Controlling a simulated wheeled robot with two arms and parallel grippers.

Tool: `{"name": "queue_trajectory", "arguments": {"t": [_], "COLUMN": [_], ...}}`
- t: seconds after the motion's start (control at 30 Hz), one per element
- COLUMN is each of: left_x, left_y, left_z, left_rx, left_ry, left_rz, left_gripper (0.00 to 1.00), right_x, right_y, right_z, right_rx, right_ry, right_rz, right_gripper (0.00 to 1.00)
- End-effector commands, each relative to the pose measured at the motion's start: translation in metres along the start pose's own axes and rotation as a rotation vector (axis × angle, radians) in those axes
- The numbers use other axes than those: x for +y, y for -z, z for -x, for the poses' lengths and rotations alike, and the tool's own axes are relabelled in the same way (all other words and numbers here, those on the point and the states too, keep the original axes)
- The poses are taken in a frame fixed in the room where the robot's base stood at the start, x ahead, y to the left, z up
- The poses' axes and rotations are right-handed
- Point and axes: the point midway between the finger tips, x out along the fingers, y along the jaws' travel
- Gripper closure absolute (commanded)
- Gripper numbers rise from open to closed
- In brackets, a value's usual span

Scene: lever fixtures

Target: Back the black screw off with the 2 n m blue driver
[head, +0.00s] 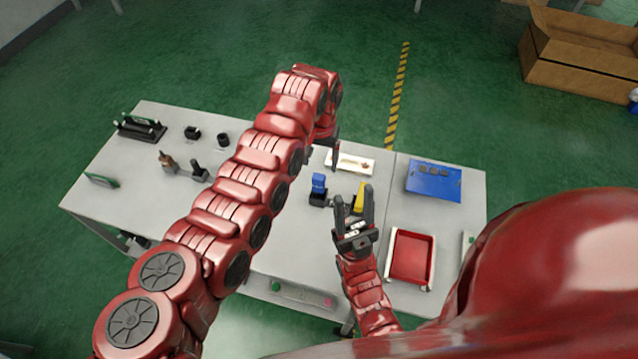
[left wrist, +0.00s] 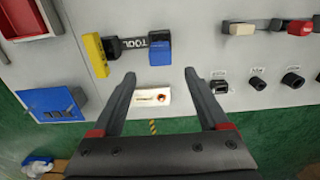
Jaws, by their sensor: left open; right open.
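A blue driver (head: 318,182) stands in a black tool holder (head: 318,199) in the middle of the table; the blue driver (left wrist: 160,54) also shows in the left wrist view. Beyond it lies a white plate (head: 345,160) with a small copper-brown fitting (left wrist: 161,97); I cannot make out a black screw there. My left gripper (left wrist: 160,75) is open and empty, its fingers either side of the plate and blue driver in the left wrist view. In the head view its fingers are partly hidden by its arm. My right gripper (head: 354,192) is open, near the yellow driver (head: 360,197).
A red tray (head: 411,257) and a blue board (head: 434,181) occupy the table's right side. Black sockets (head: 192,132), a lever fixture (head: 183,167) and a dark rack (head: 140,128) stand on the left. My left arm crosses over the table, hiding part of it.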

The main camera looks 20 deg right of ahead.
Motion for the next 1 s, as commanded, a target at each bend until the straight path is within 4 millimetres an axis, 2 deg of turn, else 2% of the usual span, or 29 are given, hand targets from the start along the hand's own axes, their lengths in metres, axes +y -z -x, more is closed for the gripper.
{"name": "queue_trajectory", "arguments": {"t": [0.03, 0.2, 0.33, 0.47, 0.63, 0.7, 0.73, 1.0], "left_x": [0.000, 0.000, 0.000, 0.000, -0.001, -0.001, -0.001, -0.001], "left_y": [-0.002, -0.001, -0.001, -0.004, -0.014, -0.013, -0.013, -0.012], "left_z": [-0.015, -0.044, -0.051, -0.056, -0.079, -0.100, -0.103, -0.104], "left_rx": [-0.008, -0.003, -0.003, -0.003, -0.009, -0.005, -0.004, -0.002], "left_ry": [0.001, 0.001, 0.001, 0.000, 0.000, 0.002, 0.002, 0.001], "left_rz": [-0.001, -0.001, 0.000, 0.000, 0.001, 0.000, 0.000, 0.000], "left_gripper": [0.22, 0.22, 0.22, 0.22, 0.22, 0.22, 0.22, 0.22], "right_x": [0.000, -0.001, -0.001, 0.000, 0.000, -0.001, -0.001, -0.001], "right_y": [-0.001, -0.002, -0.003, -0.001, 0.001, -0.002, -0.002, -0.002], "right_z": [0.004, 0.013, 0.015, 0.008, -0.007, 0.011, 0.013, 0.012], "right_rx": [0.000, 0.000, 0.000, 0.000, 0.000, 0.001, 0.000, 0.000], "right_ry": [0.000, 0.000, 0.000, 0.000, 0.000, 0.000, 0.000, 0.000], "right_rz": [0.000, 0.000, 0.000, 0.000, 0.000, 0.000, 0.000, 0.000], "right_gripper": [0.50, 0.50, 0.50, 0.50, 0.50, 0.50, 0.50, 0.50]}}
